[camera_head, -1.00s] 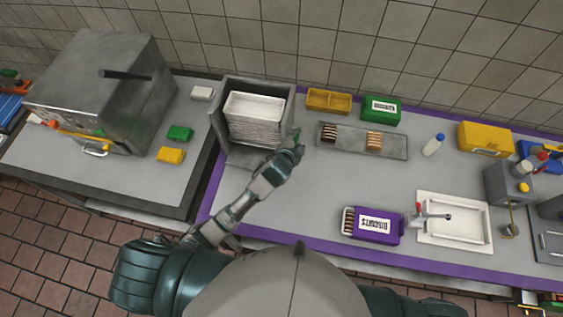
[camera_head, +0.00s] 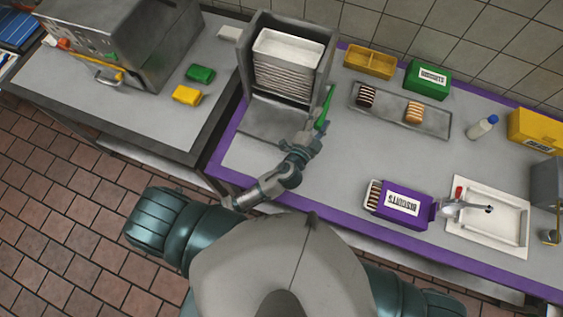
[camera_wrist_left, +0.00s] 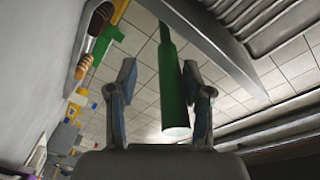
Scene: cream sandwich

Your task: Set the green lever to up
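The green lever (camera_head: 325,108) is at the right side of the grey tray dispenser (camera_head: 326,62), which holds a stack of white trays (camera_head: 290,48). In the head view it slants, with its lower end near my left gripper (camera_head: 313,137). In the left wrist view the lever (camera_wrist_left: 172,85) is a long green bar with its round free end between the fingers of my left gripper (camera_wrist_left: 161,95). My right gripper is out of view.
Right of the dispenser are a yellow bin (camera_head: 369,62), a green biscuit box (camera_head: 428,79) and a metal tray (camera_head: 402,110) with biscuits. A purple biscuit box (camera_head: 401,202) and a sink (camera_head: 516,225) are farther right. The counter (camera_head: 350,160) beside my gripper is clear.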

